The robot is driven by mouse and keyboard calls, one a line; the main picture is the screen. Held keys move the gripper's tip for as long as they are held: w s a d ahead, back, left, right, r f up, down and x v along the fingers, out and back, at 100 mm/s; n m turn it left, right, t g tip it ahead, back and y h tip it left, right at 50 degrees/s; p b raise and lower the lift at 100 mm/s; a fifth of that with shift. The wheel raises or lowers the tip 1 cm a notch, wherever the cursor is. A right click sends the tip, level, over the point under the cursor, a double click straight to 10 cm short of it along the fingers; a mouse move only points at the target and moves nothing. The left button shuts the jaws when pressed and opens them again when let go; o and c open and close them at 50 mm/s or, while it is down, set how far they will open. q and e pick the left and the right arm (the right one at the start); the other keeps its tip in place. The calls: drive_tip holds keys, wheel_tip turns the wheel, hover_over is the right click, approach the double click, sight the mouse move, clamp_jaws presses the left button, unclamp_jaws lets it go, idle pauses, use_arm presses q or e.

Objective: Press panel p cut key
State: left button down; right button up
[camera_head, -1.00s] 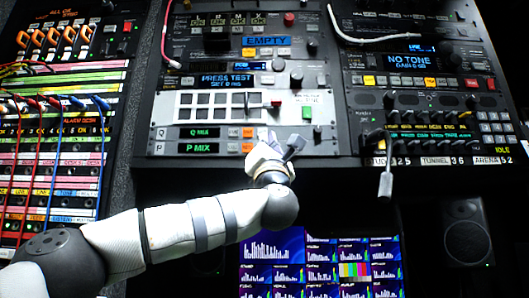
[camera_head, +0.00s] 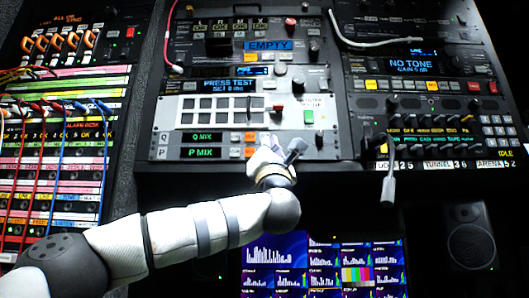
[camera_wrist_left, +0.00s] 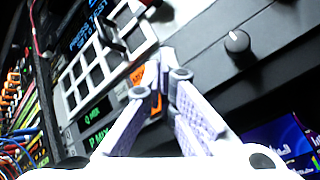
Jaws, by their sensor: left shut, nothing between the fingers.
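Panel P is the lower strip of the rack unit, with a green P MIX display (camera_head: 202,152). It also shows in the wrist view (camera_wrist_left: 99,137). Right of the display are a grey key (camera_head: 236,152) and an orange-lit key (camera_head: 250,151); their labels are too small to read. My left gripper (camera_head: 283,145) is shut and empty, just right of these keys in the picture. In the wrist view its fingers (camera_wrist_left: 165,80) converge in front of the panel, with orange light beside and behind them. They hide part of the keys; I cannot tell whether they touch.
Panel Q (camera_head: 202,137), with similar keys, lies directly above. Higher up are a white button grid (camera_head: 220,111), a red knob (camera_head: 279,109) and a green button (camera_head: 308,117). A patch bay with cables (camera_head: 60,140) is at left. Monitors (camera_head: 320,262) sit below.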

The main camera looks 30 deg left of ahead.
idle(0.4)
use_arm(q)
drive_tip(key=shift+w+a, duration=0.25)
drive_tip(key=shift+w, duration=0.15)
drive_tip(key=shift+w+a, duration=0.15)
drive_tip(key=shift+w, duration=0.1)
idle(0.5)
drive_tip(key=shift+s, duration=0.15)
drive_tip(key=shift+s+d, duration=0.35)
drive_tip(key=shift+s, duration=0.2)
